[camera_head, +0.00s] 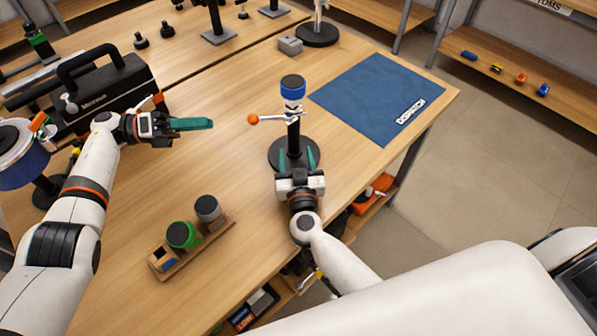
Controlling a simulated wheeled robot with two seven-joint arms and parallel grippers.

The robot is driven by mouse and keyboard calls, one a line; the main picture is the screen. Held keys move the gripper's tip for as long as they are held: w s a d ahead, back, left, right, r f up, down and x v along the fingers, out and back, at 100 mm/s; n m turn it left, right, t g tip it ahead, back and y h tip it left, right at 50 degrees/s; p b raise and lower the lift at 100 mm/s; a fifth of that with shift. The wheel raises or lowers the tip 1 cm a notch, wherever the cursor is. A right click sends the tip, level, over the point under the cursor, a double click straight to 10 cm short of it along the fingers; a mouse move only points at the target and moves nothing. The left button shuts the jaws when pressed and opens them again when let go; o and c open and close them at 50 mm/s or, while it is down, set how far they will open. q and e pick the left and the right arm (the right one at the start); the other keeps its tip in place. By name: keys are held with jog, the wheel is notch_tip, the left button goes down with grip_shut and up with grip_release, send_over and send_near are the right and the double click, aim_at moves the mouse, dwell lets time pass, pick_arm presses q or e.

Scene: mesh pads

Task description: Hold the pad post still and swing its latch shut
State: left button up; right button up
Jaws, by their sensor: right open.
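The pad post (293,135) stands upright on a round black base, with a blue pad (292,84) on top. Its latch (270,119) is a silver lever with an orange knob, sticking out to the left below the pad. My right gripper (298,158) is open at the near side of the post, low down, its teal fingers apart to the left and right of the post. I cannot tell whether they touch it. My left gripper (205,124) is in the air left of the knob, pointing right. Its teal fingers overlap in this view, so their opening is hidden.
A blue mat (375,97) lies right of the post. A black toolbox (100,88) and another post with a blue disc (22,170) are at the left. A wooden holder (222,228) with a green and a grey cap stands near the front. The table middle is clear.

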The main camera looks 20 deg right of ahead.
aim_at(295, 148)
jog(key=shift+x, duration=2.75)
jog(key=shift+c, duration=0.5)
grip_shut()
jog(key=c, duration=0.6)
grip_release()
grip_shut()
jog(key=shift+s+f, duration=0.15)
jog(key=shift+f, duration=0.15)
